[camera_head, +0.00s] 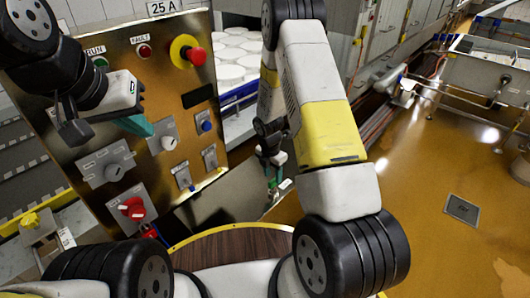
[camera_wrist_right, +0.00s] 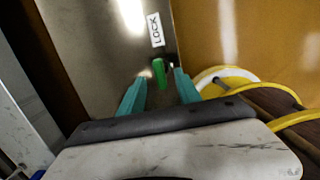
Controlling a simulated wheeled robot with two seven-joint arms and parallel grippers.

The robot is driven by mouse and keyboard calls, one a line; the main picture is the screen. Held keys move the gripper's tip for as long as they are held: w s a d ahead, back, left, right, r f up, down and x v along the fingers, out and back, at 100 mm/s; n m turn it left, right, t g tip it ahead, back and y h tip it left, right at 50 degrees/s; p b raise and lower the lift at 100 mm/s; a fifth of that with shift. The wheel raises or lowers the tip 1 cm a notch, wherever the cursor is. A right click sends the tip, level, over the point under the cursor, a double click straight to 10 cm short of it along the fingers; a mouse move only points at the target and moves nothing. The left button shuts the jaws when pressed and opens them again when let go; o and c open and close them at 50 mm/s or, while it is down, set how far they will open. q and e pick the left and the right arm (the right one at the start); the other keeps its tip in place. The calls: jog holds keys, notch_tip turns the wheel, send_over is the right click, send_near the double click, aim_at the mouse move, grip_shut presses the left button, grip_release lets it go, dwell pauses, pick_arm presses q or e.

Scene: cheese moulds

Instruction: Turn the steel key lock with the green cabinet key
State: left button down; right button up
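The green cabinet key (camera_wrist_right: 159,72) shows in the right wrist view, close to a steel surface and just below a white label that seems to read LOCK (camera_wrist_right: 155,29). My right gripper (camera_wrist_right: 160,90) is open, with its teal fingers on either side of the key and a visible gap to the left one. In the head view my right gripper (camera_head: 271,160) hangs right of the panel, with the green key (camera_head: 274,184) below it. I cannot tell whether the key sits in the lock; the keyhole is not visible. My left gripper (camera_head: 112,118) is in front of the panel, its finger gap unclear.
The steel control panel (camera_head: 125,58) carries a red emergency button (camera_head: 196,56), grey knobs (camera_head: 114,172) and a red rotary switch (camera_head: 133,208). Racked white rounds (camera_head: 238,48) stand behind. A yellow-rimmed brown round top (camera_head: 235,245) is nearby. Open floor (camera_head: 430,180) lies right.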

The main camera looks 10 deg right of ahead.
aim_at(273, 180)
jog(key=shift+w+d+f, duration=0.1)
jog(key=shift+f, duration=0.85)
jog(key=shift+w+d+f, duration=0.1)
jog(key=shift+f, duration=0.85)
